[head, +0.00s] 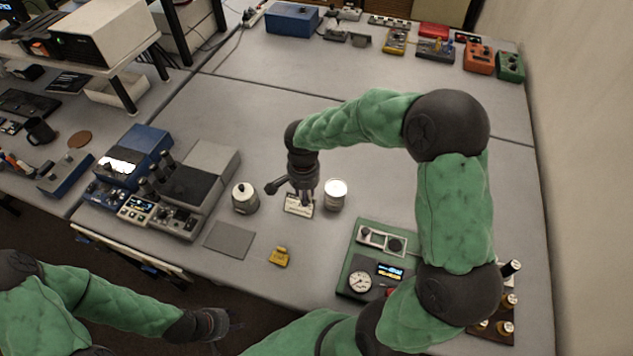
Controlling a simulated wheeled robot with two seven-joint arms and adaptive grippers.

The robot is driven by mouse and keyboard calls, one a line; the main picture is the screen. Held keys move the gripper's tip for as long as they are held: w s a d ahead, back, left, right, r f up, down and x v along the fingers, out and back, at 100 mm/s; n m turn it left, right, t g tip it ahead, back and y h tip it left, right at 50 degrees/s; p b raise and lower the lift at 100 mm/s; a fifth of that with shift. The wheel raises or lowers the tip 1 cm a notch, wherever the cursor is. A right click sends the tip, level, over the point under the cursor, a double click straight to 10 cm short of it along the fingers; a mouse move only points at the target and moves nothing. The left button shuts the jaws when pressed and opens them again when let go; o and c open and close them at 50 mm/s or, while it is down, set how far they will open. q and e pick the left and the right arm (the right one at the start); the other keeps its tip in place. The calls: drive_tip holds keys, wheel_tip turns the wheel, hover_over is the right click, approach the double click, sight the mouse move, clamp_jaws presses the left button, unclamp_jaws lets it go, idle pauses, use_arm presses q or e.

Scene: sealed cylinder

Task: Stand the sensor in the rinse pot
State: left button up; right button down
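My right gripper (301,196) points down over a small pale labelled block (298,208) on the grey bench. A dark stub with a rounded end (272,188) sticks out to its left; I cannot tell whether it is a finger or the sensor. A white-topped round can (336,190) stands just right of the gripper. A pale metal pot (245,200) with a dark centre on top stands to its left. I cannot tell which one is the rinse pot. My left gripper (222,322) is low, before the bench's front edge, away from these things. Its fingers are too dark to read.
A flat grey pad (229,240) and a small yellow object (279,257) lie in front. A green instrument panel (366,258) sits at the right, partly behind my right arm. Grey and blue devices (190,186) crowd the left. The bench behind the gripper is clear.

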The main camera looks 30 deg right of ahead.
drive_tip(key=w+d+f, duration=0.2)
drive_tip(key=w+d, duration=0.1)
drive_tip(key=w+d+f, duration=0.1)
drive_tip(key=f, duration=0.1)
drive_tip(key=w+d+f, duration=0.2)
drive_tip(key=d+f, duration=0.1)
drive_tip(key=shift+w+f, duration=0.25)
drive_tip(key=shift+f, duration=0.05)
drive_tip(key=shift+w+d+f, duration=0.1)
drive_tip(key=shift+d+f, duration=0.1)
drive_tip(key=shift+f, duration=1.6)
drive_tip(key=shift+f+b, duration=0.15)
drive_tip(key=shift+b, duration=0.25)
drive_tip(key=c, duration=1)
unclamp_jaws()
drive_tip(key=shift+o, duration=0.2)
